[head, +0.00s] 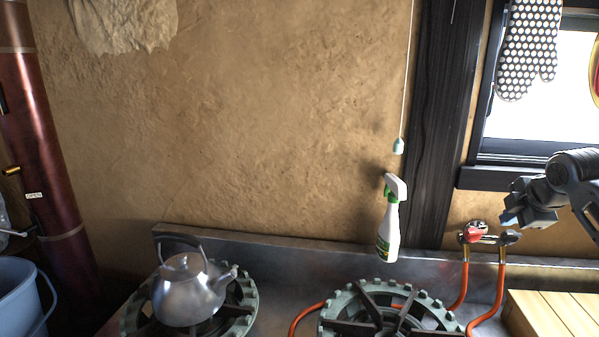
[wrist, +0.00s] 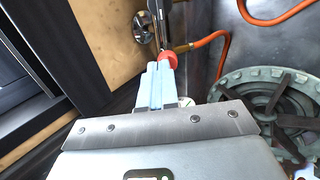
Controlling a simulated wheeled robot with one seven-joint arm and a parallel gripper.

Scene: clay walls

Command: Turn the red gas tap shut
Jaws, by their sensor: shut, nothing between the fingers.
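The red gas tap (head: 474,230) is on the wall low at the right, below the window, with orange hoses running down from the fittings. In the wrist view a red part of the tap (wrist: 168,60) shows just beyond my fingertips, beside a round metal wall fitting and a brass hose end. My gripper (head: 508,217) is up and to the right of the tap in the head view. Its pale blue fingers (wrist: 157,68) are shut together and empty, with the tips close to the red part. I cannot tell whether they touch it or which way the handle points.
A burner (head: 390,315) stands below the tap, and a kettle (head: 187,290) sits on another at left. A white spray bottle (head: 389,230) is left of the dark post (head: 440,120). A slatted wooden board (head: 560,312) lies at lower right. Orange hoses (head: 465,287) hang below the tap.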

